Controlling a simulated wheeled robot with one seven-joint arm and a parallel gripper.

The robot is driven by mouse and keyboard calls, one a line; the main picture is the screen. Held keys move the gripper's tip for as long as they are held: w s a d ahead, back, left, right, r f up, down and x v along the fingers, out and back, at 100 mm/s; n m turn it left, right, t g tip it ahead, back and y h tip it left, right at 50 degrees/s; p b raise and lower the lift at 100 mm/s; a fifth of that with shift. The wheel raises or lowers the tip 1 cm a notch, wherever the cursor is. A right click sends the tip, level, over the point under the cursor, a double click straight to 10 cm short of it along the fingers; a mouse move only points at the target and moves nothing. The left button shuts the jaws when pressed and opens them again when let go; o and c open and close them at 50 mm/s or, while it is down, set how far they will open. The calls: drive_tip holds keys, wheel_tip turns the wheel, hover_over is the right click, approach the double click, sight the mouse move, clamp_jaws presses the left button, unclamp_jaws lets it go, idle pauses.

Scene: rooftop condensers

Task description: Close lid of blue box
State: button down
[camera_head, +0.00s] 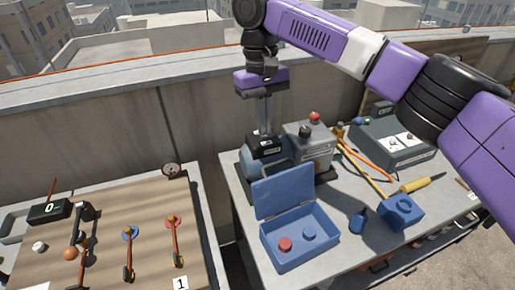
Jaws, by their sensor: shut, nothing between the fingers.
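The blue box (302,241) stands on the grey table with its lid (284,189) raised, standing up along the far edge. Inside the box lie a red round piece (285,244) and a blue round piece (309,233). My gripper (264,124) points down behind and above the lid, over the grey and blue machine. It is shut and empty. It appears apart from the lid; its fingertips are small and partly lost against the dark part of the machine.
The grey machine with a red knob (312,146) stands right behind the lid. A small blue block (401,212) and a blue bottle (358,220) stand right of the box. A yellow-handled tool (423,183) and hoses lie farther right. A wooden board with valves (122,240) is at left, across a gap.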

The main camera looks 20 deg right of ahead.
drive_tip(key=f, duration=0.6)
drive_tip(key=s+f+p, duration=0.1)
drive_tip(key=f, duration=0.2)
drive_tip(key=shift+s+f, duration=0.1)
drive_tip(key=shift+f, duration=0.3)
drive_tip(key=shift+d+r, duration=0.1)
